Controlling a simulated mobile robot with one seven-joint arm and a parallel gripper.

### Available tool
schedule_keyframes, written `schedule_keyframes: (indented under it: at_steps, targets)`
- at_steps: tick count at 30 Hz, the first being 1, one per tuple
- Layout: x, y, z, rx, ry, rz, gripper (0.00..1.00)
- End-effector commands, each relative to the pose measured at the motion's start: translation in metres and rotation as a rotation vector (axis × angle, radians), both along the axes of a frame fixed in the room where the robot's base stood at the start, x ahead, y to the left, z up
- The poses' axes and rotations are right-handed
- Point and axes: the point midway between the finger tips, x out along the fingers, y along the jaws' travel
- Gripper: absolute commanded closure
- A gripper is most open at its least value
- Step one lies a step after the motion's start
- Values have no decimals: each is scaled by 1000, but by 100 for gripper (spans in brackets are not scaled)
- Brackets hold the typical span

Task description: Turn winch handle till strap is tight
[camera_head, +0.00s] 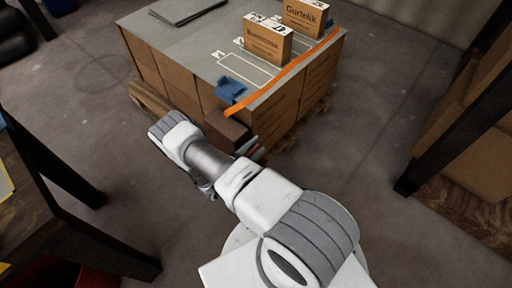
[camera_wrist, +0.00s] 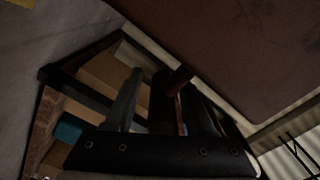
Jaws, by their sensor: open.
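The orange strap (camera_head: 290,70) runs across the top of a carton stack (camera_head: 170,80) and drops over its near edge. A blue piece (camera_head: 230,89) sits beside the strap near that edge. A brown block (camera_head: 228,131) stands out at the stack's near side, below the strap end. My gripper (camera_wrist: 163,80) is open in the wrist view; in the head view my arm hides most of it, close to the brown block. A dark reddish bar (camera_wrist: 180,76) shows between the fingers, perhaps the winch handle; I cannot tell whether they touch it. The strap's tension is unclear.
Two small labelled cartons (camera_head: 268,40) (camera_head: 305,17) stand on the stack, which rests on a wooden pallet (camera_head: 150,98). A dark-legged table (camera_head: 60,190) is at left, a dark-framed rack (camera_head: 440,150) at right. Bare floor lies between them and the stack.

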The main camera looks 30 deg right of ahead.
Motion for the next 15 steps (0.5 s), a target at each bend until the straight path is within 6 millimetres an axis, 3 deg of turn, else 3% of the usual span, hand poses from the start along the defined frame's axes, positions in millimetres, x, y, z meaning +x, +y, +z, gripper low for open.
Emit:
schedule_keyframes:
  at_steps: [9,15]
  targets:
    - [1,-2,0,0,0,0,47]
    - [1,-2,0,1,0,-1,83]
